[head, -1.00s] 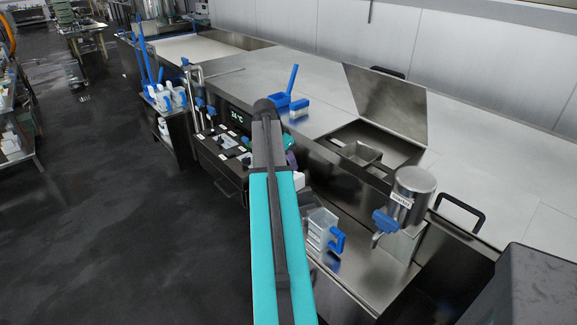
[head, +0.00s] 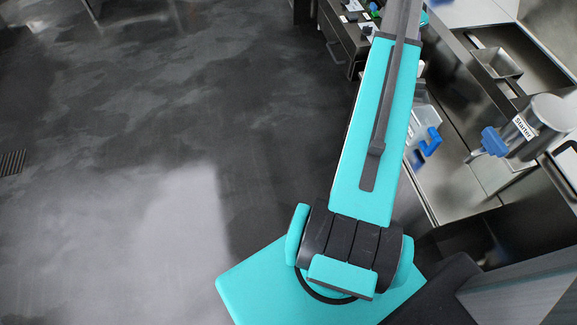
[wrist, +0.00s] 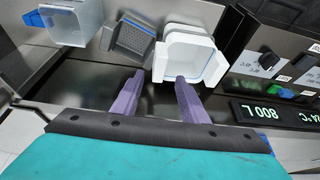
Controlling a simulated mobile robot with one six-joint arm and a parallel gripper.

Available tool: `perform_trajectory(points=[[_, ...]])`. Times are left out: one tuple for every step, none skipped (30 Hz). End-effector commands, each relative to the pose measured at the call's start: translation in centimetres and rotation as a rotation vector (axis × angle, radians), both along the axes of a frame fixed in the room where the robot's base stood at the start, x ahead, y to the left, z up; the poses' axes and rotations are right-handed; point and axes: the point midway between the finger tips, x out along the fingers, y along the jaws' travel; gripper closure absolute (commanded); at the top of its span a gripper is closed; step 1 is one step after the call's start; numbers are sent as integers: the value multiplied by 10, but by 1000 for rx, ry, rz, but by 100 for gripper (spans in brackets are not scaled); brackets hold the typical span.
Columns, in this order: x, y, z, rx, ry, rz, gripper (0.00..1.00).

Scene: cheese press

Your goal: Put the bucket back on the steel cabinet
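My gripper (wrist: 160,78) shows in the wrist view with its two purple fingers spread apart and nothing between them. A white open tub (wrist: 190,52), which may be the bucket, lies just beyond the right fingertip; I cannot tell whether they touch. A grey perforated container (wrist: 129,46) lies beyond the left fingertip. A clear container (wrist: 75,22) is at the top left. In the head view my gripper is out of frame, beyond the top edge. Steel cabinetwork (head: 470,165) runs along the right; I cannot tell which part is the named cabinet.
A clear jug with a blue handle (head: 428,138) stands on the steel ledge beside my arm. A steel vessel labelled "Starter" (head: 540,125) with a blue valve is to its right. A control panel (wrist: 265,112) borders the wrist view's right.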

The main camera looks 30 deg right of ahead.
Motion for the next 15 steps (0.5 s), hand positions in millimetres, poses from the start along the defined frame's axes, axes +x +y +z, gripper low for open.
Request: perform_trajectory(points=[[5,8,-9,10,6,21,60],[9,13,-14,17,11,35,60],[14,20,-23,28,17,58,60],[19,27,-31,37,24,79,60],[23,35,-39,46,30,101,60],[30,46,-51,61,41,133,60],[35,55,-61,72,49,159,60],[40,64,-70,84,58,185,60],[47,78,-84,101,69,223,60],[51,88,-94,114,78,251,60],[56,99,-104,127,88,280,60],[61,112,-117,143,100,318,60],[64,123,-127,156,108,347,60],[68,134,-136,167,117,374,60],[72,148,-149,183,128,412,60]])
